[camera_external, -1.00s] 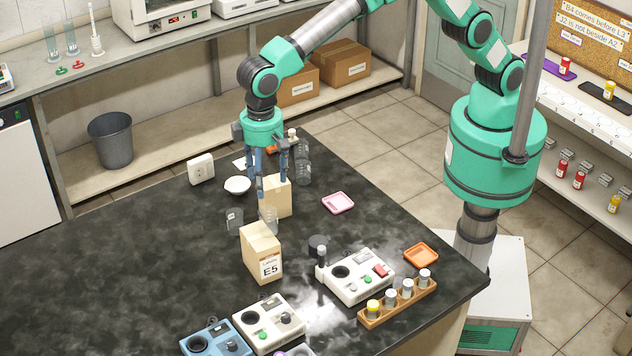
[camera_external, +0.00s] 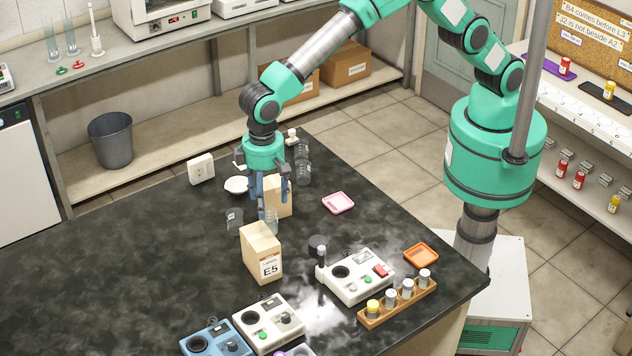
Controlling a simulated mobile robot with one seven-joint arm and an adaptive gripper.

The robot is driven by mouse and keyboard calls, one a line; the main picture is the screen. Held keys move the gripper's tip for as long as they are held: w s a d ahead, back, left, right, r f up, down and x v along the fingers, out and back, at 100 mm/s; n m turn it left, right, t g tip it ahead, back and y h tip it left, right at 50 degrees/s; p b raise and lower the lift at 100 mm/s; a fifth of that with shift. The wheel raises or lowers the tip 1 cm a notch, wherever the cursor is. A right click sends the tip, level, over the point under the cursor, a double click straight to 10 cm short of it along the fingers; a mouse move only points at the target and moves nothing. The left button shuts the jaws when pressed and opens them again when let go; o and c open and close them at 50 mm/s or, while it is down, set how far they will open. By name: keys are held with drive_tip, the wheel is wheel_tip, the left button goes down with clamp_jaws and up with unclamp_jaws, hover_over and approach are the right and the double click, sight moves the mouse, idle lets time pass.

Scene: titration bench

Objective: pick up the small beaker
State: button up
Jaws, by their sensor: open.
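Several clear glass vessels stand on the black bench, and I cannot tell for sure which is the small beaker. A small clear beaker (camera_external: 268,216) stands just behind the tan box labelled E5 (camera_external: 261,254), partly hidden by it and by my fingers. Another clear beaker (camera_external: 234,220) stands to its left, clear of my gripper. My gripper (camera_external: 266,203) points straight down with open fingers at the beaker behind the E5 box. Its fingertips are low, near that beaker's rim; whether they touch it cannot be told.
A second tan box (camera_external: 279,197) stands close behind my fingers. A white dish (camera_external: 236,184) lies left, a pink tray (camera_external: 338,203) right. An instrument (camera_external: 355,276) and vial rack (camera_external: 398,304) stand in front. The bench's left is clear.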

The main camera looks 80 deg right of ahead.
sight(268, 212)
drive_tip(key=shift+f, duration=2.45)
drive_tip(key=shift+c, duration=0.2)
drive_tip(key=c, duration=1.3)
drive_tip(key=shift+r, duration=0.15)
drive_tip(key=shift+c, duration=0.2)
drive_tip(key=shift+r, duration=1.35)
drive_tip(key=s+d+r, duration=0.2)
drive_tip(key=s+d, duration=0.8)
drive_tip(key=s, duration=0.2)
drive_tip(key=shift+d, duration=0.4)
